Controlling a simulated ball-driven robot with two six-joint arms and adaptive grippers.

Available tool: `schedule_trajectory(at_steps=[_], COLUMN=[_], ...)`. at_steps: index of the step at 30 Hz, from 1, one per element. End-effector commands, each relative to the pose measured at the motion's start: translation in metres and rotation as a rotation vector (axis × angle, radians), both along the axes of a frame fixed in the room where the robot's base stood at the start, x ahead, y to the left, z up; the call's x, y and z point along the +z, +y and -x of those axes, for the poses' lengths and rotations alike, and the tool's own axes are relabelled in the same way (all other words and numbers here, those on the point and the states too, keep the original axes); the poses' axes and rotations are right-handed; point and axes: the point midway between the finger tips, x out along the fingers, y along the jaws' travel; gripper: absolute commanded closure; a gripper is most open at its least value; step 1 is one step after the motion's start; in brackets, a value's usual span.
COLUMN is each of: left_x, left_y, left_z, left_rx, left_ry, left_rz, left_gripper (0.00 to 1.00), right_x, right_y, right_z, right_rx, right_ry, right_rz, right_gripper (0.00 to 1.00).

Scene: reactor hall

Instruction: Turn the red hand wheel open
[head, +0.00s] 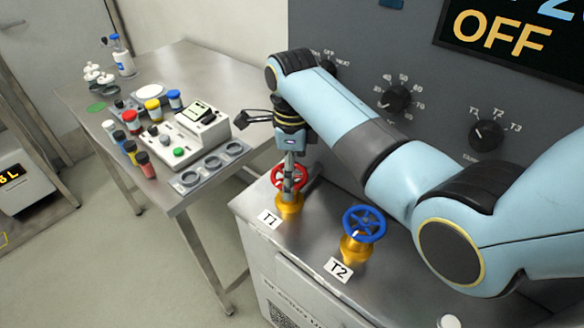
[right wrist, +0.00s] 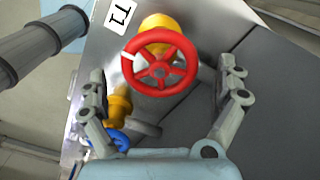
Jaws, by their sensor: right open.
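The red hand wheel (head: 304,179) sits on a brass valve body (head: 289,208) behind the T1 label (head: 269,218) on the steel cabinet top. My right gripper (head: 289,180) reaches down over it and hides part of the rim. In the right wrist view, the red wheel (right wrist: 160,73) shows its whole rim, spokes and hub, with a white mark on the upper left rim. The fingers of my right gripper (right wrist: 163,84) are spread on either side of the wheel, with visible gaps to the rim. My left gripper is not in view.
A blue hand wheel (head: 365,223) on a brass valve, labelled T2 (head: 338,269), stands close by at the right. The dark panel (head: 345,105) with knobs rises behind. A steel table (head: 214,66) with instruments and jars is at the left, beyond a gap.

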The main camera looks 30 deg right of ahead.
Motion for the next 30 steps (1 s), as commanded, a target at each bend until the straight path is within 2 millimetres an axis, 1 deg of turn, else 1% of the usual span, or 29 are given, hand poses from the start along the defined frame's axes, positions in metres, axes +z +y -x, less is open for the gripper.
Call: schedule_trajectory(at_steps=[3,4,9,15,17,23,30], left_x=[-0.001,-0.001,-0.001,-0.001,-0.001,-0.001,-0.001], left_y=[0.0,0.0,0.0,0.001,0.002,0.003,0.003], left_z=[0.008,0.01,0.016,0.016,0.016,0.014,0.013], left_rx=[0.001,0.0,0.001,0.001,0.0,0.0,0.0], left_ry=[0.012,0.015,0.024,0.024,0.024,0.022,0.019], left_rz=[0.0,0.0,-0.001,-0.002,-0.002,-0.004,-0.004], left_gripper=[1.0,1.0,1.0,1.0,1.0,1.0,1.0], right_x=[0.0,0.0,0.0,0.0,0.0,0.0,0.0], right_y=[0.0,0.0,0.0,0.0,0.0,0.0,0.0], right_z=[0.0,0.0,0.0,0.0,0.0,0.0,-0.001], right_rx=[0.0,0.0,0.0,0.0,0.0,0.012,0.106], right_ry=[0.0,0.0,0.0,0.001,0.001,0.001,0.001], right_rz=[0.0,0.0,0.0,-0.001,-0.001,-0.001,-0.001], right_gripper=[0.01,0.03,0.25,0.52,0.59,0.59,0.59])
